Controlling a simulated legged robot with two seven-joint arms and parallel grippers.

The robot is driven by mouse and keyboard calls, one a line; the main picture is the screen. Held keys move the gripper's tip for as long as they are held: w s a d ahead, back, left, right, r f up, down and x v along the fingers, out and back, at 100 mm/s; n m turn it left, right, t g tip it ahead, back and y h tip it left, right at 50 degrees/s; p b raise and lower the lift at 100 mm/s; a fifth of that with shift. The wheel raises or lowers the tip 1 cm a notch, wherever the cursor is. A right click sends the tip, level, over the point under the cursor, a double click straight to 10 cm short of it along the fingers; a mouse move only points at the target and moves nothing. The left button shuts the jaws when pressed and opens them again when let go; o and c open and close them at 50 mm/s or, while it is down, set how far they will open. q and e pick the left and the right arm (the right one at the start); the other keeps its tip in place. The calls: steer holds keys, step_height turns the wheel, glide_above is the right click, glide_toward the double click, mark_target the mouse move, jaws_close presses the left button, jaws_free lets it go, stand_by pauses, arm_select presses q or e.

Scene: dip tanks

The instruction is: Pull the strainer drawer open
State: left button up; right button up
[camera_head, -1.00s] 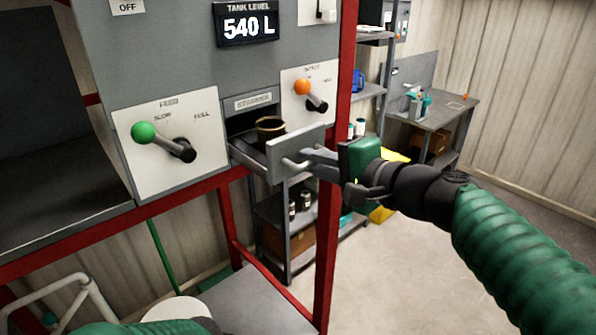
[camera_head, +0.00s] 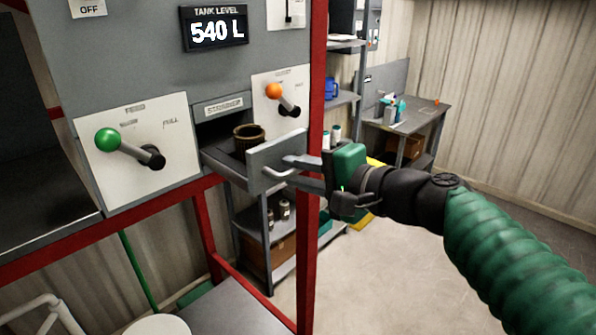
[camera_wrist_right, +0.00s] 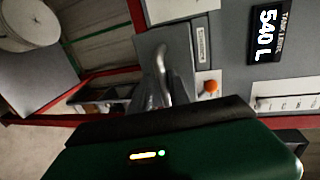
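The grey strainer drawer (camera_head: 258,168) stands pulled part way out of its slot in the cabinet, under a "STRAINER" label. A brown, open-topped strainer cup (camera_head: 249,138) sits inside it. The drawer's pale handle (camera_head: 276,173) is on its front and also shows in the wrist view (camera_wrist_right: 161,50). My right gripper (camera_head: 296,170) is at the handle, its two fingers apart with a gap between them, on either side of the bar. Any contact with the bar is hard to see. My left gripper is not in view.
A green-knobbed lever (camera_head: 107,139) is left of the drawer and an orange-knobbed lever (camera_head: 274,91) just above right. A red post (camera_head: 312,235) stands close beside the drawer. Shelves and a workbench (camera_head: 415,120) are behind. Open floor lies at right.

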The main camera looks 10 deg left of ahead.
steer(key=shift+w, duration=0.1)
steer(key=shift+r, duration=0.1)
steer(key=b+v, duration=0.5)
steer(key=v, duration=1.1)
steer(key=shift+s+d+b, duration=0.25)
steer(key=shift+d+b, duration=0.05)
steer(key=shift+d, duration=0.05)
